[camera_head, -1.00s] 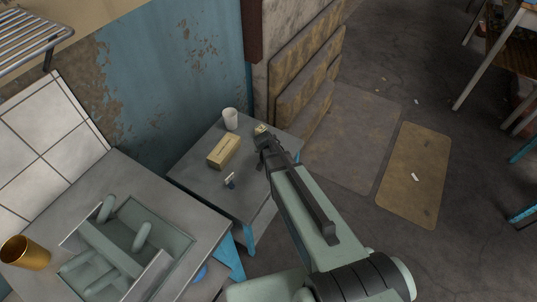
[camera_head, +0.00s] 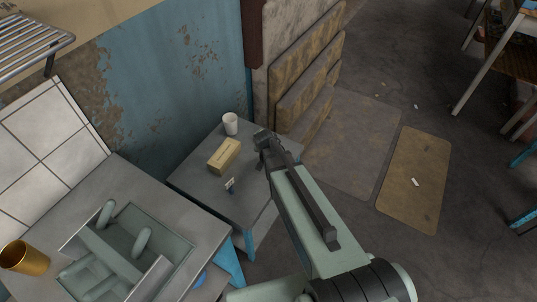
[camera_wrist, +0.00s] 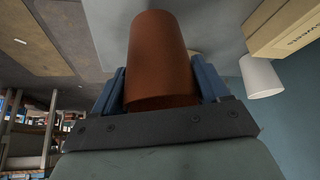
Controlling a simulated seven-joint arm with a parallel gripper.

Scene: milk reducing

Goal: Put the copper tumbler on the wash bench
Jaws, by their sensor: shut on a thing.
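The copper tumbler (camera_wrist: 160,55) is reddish brown and fills the middle of the wrist view, between the two blue fingers of my gripper (camera_wrist: 161,88). The fingers are shut on its sides. In the head view my gripper (camera_head: 264,138) is over the far right part of a small grey table (camera_head: 220,200), and the tumbler is hidden there. I cannot tell whether its base touches the tabletop. A grey bench (camera_head: 130,182) with a sunken basin (camera_head: 160,228), likely the wash bench, stands at the lower left.
A gold cup (camera_head: 28,258) stands on the bench's left side. The small table holds a white cup (camera_head: 230,124), a tan box (camera_head: 224,156) and a small blue-and-white item (camera_head: 230,185). A wire rack (camera_head: 35,42) is at upper left. The bench's far corner is clear.

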